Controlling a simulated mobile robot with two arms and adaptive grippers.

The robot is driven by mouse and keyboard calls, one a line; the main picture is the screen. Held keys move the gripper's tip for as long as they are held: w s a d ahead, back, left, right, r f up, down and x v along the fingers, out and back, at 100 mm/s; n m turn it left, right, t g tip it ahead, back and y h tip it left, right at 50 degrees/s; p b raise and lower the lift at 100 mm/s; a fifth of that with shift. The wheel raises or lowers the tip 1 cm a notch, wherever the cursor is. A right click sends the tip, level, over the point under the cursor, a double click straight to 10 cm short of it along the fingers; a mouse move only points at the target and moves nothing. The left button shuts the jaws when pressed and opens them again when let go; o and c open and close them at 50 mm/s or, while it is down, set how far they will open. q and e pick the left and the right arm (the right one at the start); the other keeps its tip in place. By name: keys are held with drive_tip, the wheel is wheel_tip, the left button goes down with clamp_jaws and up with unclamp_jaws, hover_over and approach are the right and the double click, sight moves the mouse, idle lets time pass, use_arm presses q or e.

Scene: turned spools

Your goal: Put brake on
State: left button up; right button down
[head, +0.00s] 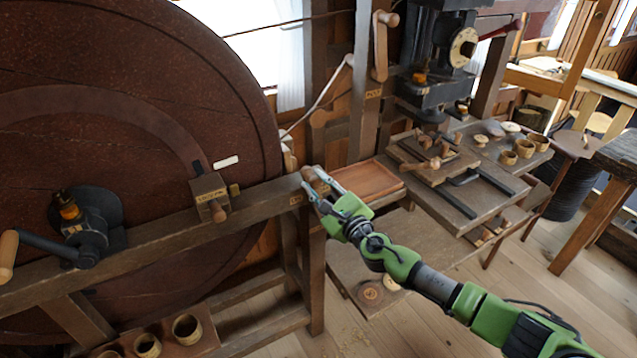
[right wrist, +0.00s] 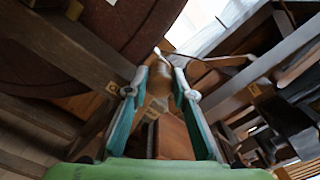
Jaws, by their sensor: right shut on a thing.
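My right gripper (head: 318,184) reaches in from the lower right to the end of the wooden beam beside the big wheel. It is shut on a brown wooden handle (head: 309,173), whose rounded end shows between the fingers. In the right wrist view the fingers (right wrist: 162,84) stand on both sides of this handle, and its lower part is hard to make out. I cannot tell from the picture whether this handle is the brake. The large dark red-brown wheel (head: 150,100) fills the left. My left gripper is not in view.
A labelled block with a wooden knob (head: 209,196) sits on the beam (head: 255,200) against the wheel. A crank (head: 40,243) is at the wheel's hub. A shallow wooden tray (head: 368,181) lies just right of my gripper. A bench (head: 480,170) with small turned cups stands farther right.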

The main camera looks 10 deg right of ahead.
drive_tip(key=shift+s+a+f, duration=0.15)
drive_tip(key=shift+a+f, duration=0.05)
drive_tip(key=shift+f, duration=0.15)
drive_tip(key=c, duration=1.7)
unclamp_jaws()
drive_tip(key=shift+r, duration=0.1)
drive_tip(key=v, duration=1.1)
drive_tip(key=shift+s+d, duration=0.15)
drive_tip(key=shift+s, duration=0.25)
